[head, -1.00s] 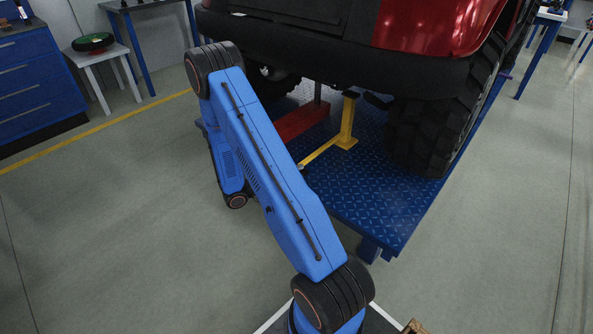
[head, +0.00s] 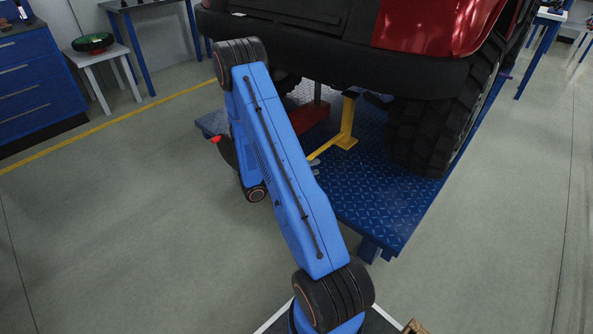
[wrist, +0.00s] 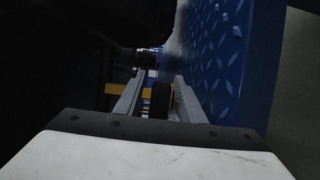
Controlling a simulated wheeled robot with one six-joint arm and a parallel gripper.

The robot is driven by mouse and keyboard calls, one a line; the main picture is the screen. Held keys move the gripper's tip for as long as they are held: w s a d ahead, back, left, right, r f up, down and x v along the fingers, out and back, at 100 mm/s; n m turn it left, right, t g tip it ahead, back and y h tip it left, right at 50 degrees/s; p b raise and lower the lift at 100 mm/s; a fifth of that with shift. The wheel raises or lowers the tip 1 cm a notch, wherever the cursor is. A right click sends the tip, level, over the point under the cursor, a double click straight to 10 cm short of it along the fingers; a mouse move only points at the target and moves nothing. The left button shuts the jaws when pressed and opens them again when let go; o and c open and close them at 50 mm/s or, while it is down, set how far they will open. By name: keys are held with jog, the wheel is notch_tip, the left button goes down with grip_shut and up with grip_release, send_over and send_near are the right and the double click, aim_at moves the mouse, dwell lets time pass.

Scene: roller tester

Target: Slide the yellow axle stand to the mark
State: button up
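The yellow axle stand (head: 347,122) stands upright on the blue tread plate (head: 385,205) under the vehicle in the head view. A yellow bar runs from its base toward my arm, which hides the bar's near end. In the wrist view my gripper (wrist: 159,76) has its two grey fingers apart beside the blue plate. A dark rounded piece with a yellow edge (wrist: 162,100) shows between them, and a gap shows on its left. I cannot tell whether it touches the right finger. In the head view my arm mostly hides my gripper. I cannot make out the mark.
The vehicle's black bumper (head: 345,55) overhangs the stand, and a big tyre (head: 420,130) stands to its right. A red block (head: 312,115) is behind and left of the stand. Floor is clear on both sides of the plate.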

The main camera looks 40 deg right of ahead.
jog(key=shift+c, duration=0.6)
grip_shut()
jog(key=shift+w+d, duration=0.2)
jog(key=shift+d, duration=2.3)
jog(key=shift+w+d, duration=0.2)
jog(key=shift+d, duration=2.25)
jog(key=shift+o, duration=2.1)
grip_release()
jog(key=shift+v, duration=2.95)
